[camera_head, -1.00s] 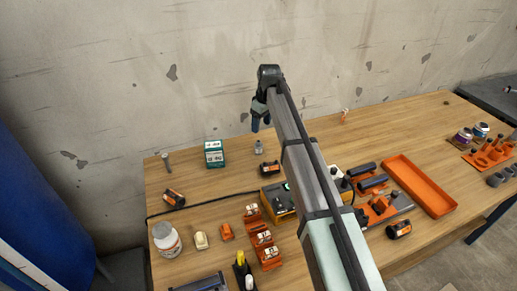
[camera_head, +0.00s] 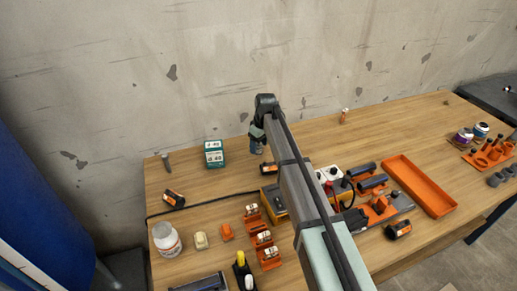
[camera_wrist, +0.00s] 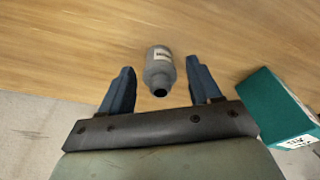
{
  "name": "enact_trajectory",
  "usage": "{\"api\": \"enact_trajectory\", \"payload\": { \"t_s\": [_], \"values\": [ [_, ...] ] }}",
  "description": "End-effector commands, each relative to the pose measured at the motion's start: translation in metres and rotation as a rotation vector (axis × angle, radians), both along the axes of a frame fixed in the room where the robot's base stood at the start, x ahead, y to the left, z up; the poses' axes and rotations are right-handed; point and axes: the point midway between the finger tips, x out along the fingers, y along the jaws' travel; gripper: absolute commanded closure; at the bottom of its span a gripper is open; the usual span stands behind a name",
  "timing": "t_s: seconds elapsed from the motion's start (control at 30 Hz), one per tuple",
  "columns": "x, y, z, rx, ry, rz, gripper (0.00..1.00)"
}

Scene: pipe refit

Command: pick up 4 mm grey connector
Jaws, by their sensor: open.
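The grey connector (camera_wrist: 160,66) stands on the table in the wrist view, a small grey cylinder with a pale label and a narrower dark-mouthed end. It lies between and slightly beyond the two blue fingers of my gripper (camera_wrist: 160,88), with a gap on both sides. My gripper is open and empty. In the head view my gripper (camera_head: 256,148) is low over the back of the table and hides the connector.
A green-and-white box (camera_head: 214,154) stands just left of my gripper; it also shows in the wrist view (camera_wrist: 270,108). A black-and-orange cylinder (camera_head: 268,168) lies close in front. A white jar (camera_head: 166,240) and an orange tray (camera_head: 418,186) are farther off.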

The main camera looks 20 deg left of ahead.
Motion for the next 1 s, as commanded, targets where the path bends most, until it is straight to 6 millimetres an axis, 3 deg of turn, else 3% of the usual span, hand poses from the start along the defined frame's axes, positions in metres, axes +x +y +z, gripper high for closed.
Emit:
{"api": "enact_trajectory", "payload": {
  "t_s": [0.13,0.37,0.9,1.0],
  "values": [
    [0.0010,0.0024,-0.0142,0.000,0.000,0.000,0.37],
    [0.0011,0.0026,-0.0151,0.000,0.000,0.000,0.37],
    [0.0010,0.0025,-0.0147,0.000,0.000,0.000,0.89],
    [0.0009,0.0025,-0.0146,0.000,0.000,0.000,0.93]
  ]
}}
